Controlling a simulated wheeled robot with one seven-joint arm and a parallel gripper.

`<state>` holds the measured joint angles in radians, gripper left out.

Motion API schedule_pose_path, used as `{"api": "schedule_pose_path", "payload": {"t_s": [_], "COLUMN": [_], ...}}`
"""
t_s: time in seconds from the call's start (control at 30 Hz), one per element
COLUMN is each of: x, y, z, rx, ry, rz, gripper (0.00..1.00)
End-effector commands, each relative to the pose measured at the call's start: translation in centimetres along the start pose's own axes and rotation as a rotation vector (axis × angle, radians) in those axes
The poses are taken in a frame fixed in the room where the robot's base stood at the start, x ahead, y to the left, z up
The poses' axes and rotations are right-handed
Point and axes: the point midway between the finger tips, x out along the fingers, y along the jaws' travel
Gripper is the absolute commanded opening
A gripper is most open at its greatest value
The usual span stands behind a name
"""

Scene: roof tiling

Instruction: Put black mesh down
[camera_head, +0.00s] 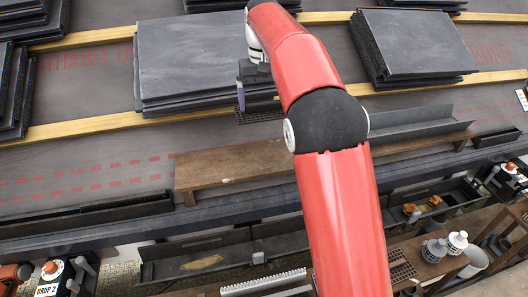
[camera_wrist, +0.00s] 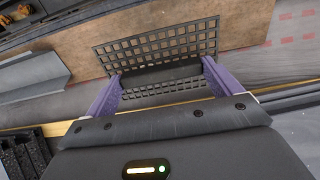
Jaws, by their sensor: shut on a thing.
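The black mesh (camera_wrist: 158,45) is a dark grid piece with a bend and a solid strip across its middle. In the wrist view it sits between the two purple fingers of my gripper (camera_wrist: 160,82), which is shut on it. In the head view the mesh (camera_head: 258,114) shows below my gripper (camera_head: 240,97), beside the right side of a slate stack and over the wooden batten. My arm hides part of this area. I cannot tell whether the mesh touches the roof.
A large slate stack (camera_head: 190,62) lies left of my gripper, and another stack (camera_head: 415,45) lies to the right. A brown wooden plank (camera_head: 230,165) lies in front, with a grey metal channel (camera_head: 425,124) at its right. Grey roof underlay (camera_head: 90,152) is bare at the left.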

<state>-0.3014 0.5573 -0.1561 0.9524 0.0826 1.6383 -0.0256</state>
Motion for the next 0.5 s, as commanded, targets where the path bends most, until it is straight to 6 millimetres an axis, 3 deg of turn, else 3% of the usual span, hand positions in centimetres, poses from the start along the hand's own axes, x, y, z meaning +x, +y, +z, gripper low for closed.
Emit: {"api": "schedule_pose_path", "payload": {"t_s": [0.03,0.3,0.5], "x": [1.9,8.7,11.1], "y": [0.0,0.0,0.0], "z": [0.1,0.1,0.0], "rx": [0.0,-0.001,0.0], "ry": [-0.003,-0.003,0.001], "rz": [0.0,0.001,0.0], "gripper": [0.67,0.67,0.67]}}
